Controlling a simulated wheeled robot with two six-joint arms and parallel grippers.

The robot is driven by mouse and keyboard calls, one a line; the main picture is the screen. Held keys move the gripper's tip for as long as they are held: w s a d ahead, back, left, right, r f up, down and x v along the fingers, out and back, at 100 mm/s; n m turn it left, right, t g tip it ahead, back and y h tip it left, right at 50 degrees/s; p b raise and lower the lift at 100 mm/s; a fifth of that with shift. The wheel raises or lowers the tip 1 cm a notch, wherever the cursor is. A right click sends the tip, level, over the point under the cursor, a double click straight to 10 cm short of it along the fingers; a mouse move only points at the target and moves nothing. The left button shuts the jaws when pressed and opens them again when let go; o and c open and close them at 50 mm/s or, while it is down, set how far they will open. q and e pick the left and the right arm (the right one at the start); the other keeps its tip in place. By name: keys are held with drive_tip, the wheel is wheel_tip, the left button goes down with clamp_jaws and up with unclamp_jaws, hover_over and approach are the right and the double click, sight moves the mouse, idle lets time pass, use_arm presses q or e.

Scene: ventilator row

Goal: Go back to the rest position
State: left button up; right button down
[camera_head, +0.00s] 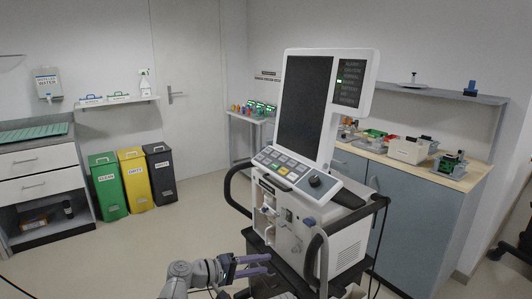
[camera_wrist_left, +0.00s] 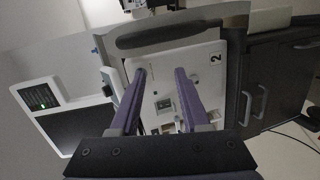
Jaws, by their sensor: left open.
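My left gripper (camera_head: 268,264) is low in the head view, at the lower left of the ventilator (camera_head: 345,245). Its two purple fingers are apart, with nothing between them. I cannot tell whether the fingertips touch the panel. The ventilator has a tall dark screen (camera_head: 305,100) and a keypad with a knob. My right gripper is not in view.
The ventilator's black rail (camera_head: 232,185) is close to my left gripper. A grey cabinet (camera_head: 412,225) with a cluttered wooden top stands behind at the right. Green, yellow and black bins (camera_head: 132,180) stand at the back left. The floor (camera_head: 110,250) at the left is clear.

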use_arm(q)
drive_tip(key=s+d+f+m+g+y+p, duration=0.25)
drive_tip(key=s+m+g+y+p, duration=0.4)
drive_tip(key=s+p, duration=0.55)
drive_tip(key=s+a+r+m+y+p, duration=0.1)
drive_tip(key=s+a+r+y+p, duration=0.2)
drive_tip(key=s+a+y, duration=0.3)
drive_tip(key=s+y+p, duration=0.1)
drive_tip(key=y, duration=0.1)
drive_tip(key=shift+a+m+g+y+p, duration=0.3)
drive_tip(key=shift+m+g+y+p, duration=0.05)
drive_tip(key=shift+a, duration=0.1)
